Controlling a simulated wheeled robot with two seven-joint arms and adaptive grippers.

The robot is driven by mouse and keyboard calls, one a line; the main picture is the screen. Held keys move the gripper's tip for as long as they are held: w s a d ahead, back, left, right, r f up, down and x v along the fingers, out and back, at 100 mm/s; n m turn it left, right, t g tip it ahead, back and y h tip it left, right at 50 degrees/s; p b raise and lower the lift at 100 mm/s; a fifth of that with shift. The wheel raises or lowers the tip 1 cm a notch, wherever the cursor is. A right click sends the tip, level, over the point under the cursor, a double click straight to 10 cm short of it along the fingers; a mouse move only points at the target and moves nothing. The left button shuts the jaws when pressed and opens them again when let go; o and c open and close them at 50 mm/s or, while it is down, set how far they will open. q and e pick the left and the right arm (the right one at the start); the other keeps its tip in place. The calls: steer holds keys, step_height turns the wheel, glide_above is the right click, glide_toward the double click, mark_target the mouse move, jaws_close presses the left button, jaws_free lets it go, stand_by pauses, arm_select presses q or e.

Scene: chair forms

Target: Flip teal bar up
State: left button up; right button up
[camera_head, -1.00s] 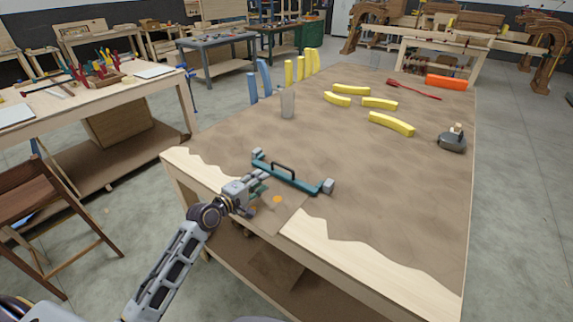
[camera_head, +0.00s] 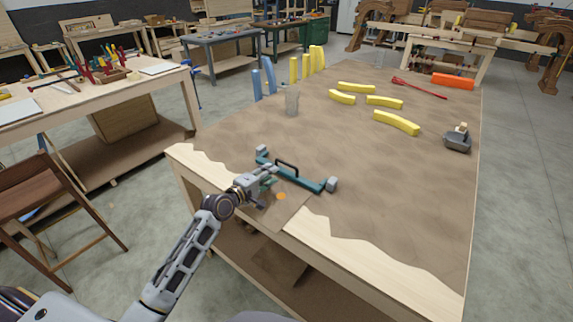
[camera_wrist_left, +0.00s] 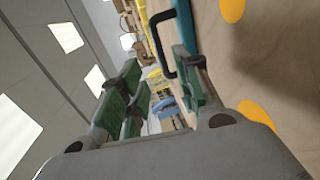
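The teal bar (camera_head: 304,183) lies on the brown worktable near its front left edge, with a grey block at each end and a black handle (camera_head: 287,168) along its middle. In the left wrist view the bar (camera_wrist_left: 186,25) and its handle (camera_wrist_left: 163,45) show at the top, just beyond the fingers. My left gripper (camera_head: 271,177) is close beside the left half of the bar, on its near side. Its dark green fingers (camera_wrist_left: 158,85) are apart with nothing visibly held between them. Whether a finger touches the bar is unclear. My right gripper is out of view.
The table's right middle is clear. An orange dot (camera_head: 281,196) marks the near surface.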

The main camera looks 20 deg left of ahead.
mark_target(286, 164)
arm_select(q)
steer(key=shift+x, duration=5.3)
jaws_close()
